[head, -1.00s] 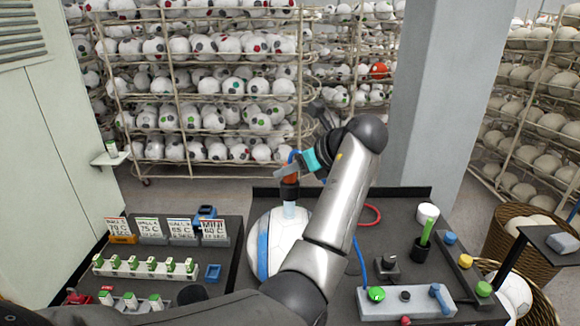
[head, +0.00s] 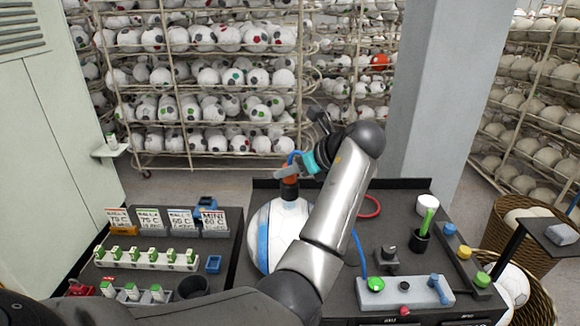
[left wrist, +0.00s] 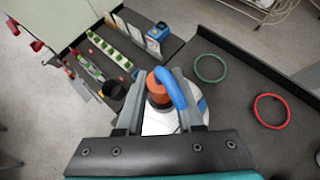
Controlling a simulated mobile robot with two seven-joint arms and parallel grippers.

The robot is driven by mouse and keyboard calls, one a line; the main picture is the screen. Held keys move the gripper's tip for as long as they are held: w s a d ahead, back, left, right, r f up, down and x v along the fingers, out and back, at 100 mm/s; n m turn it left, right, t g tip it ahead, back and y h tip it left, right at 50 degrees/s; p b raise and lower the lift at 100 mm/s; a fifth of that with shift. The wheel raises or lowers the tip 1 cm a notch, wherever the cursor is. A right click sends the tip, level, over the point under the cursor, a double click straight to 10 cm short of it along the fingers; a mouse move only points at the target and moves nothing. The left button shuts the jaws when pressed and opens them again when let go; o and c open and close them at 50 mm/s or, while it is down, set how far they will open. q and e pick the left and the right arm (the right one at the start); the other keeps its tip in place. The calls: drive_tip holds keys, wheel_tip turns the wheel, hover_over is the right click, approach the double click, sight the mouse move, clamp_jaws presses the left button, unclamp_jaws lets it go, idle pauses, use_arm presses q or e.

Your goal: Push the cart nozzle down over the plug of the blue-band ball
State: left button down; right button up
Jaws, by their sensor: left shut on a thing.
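The blue-band ball (head: 290,222) is white with a blue stripe and sits on the dark cart top, partly behind my left arm. The orange nozzle (head: 289,187) is upright on the ball's top, and its lower end appears to meet the ball. The plug is hidden under it. My left gripper (head: 288,172) is shut on the nozzle from above. In the left wrist view the orange nozzle (left wrist: 156,93) with its blue hose (left wrist: 171,87) stands between the fingers, over the white ball (left wrist: 160,124). My right gripper is not in view.
A control box with a green button (head: 375,284), a black cup (head: 420,242) and a red ring (head: 369,206) are right of my arm. A side table holds price-like cards (head: 149,222) and a rack of green-white pieces (head: 146,258). Ball shelves stand behind.

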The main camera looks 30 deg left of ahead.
use_arm(q)
drive_tip(key=shift+f, duration=0.5)
drive_tip(key=shift+c, duration=2.3)
unclamp_jaws()
drive_tip(key=b+v, duration=0.1)
drive_tip(key=v, duration=1.4)
